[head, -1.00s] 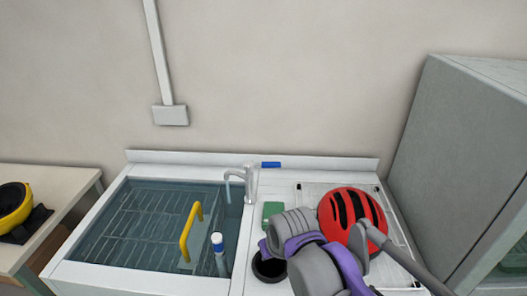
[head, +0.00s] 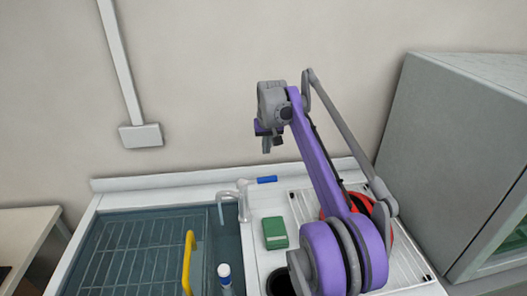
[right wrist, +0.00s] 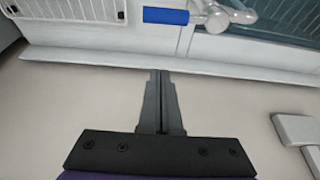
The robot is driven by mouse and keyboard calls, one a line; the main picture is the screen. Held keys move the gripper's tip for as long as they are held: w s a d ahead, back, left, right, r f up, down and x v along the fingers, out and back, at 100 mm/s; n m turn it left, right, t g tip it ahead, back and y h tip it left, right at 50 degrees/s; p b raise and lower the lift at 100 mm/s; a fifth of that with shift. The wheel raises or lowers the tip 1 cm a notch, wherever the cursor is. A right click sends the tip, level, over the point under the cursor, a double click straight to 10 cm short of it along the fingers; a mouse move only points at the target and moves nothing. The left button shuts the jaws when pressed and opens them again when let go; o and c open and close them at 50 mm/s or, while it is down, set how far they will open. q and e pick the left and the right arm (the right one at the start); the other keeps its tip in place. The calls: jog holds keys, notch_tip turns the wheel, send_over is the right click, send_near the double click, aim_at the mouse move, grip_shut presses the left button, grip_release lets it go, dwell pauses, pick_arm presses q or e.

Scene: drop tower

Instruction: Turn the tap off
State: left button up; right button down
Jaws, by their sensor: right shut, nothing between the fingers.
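The grey metal tap (head: 243,203) stands on the sink's back rim, its spout pointing over the basin. Its blue lever (head: 267,180) sticks out to the right. I cannot tell whether water runs from the spout. My right gripper (head: 266,148) is shut and empty, pointing down above and behind the blue lever, near the wall. In the right wrist view the shut fingers (right wrist: 160,75) point toward the sink's back ledge. The tap (right wrist: 215,18) and the blue lever (right wrist: 166,16) lie beyond them, apart from the fingertips. My left gripper is not in view.
The water-filled basin (head: 88,240) holds a rack, a yellow handle (head: 188,262) and a blue-capped bottle (head: 224,274). A green block (head: 275,232) and a dark cup (head: 278,284) stand right of it. My arm partly hides a red striped object (head: 362,204). A grey cabinet (head: 440,140) stands right.

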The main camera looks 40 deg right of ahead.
aim_at(259, 181)
notch_tip(259, 181, down, 8)
jog(key=shift+s+a, duration=0.35)
jog(key=shift+s, duration=0.05)
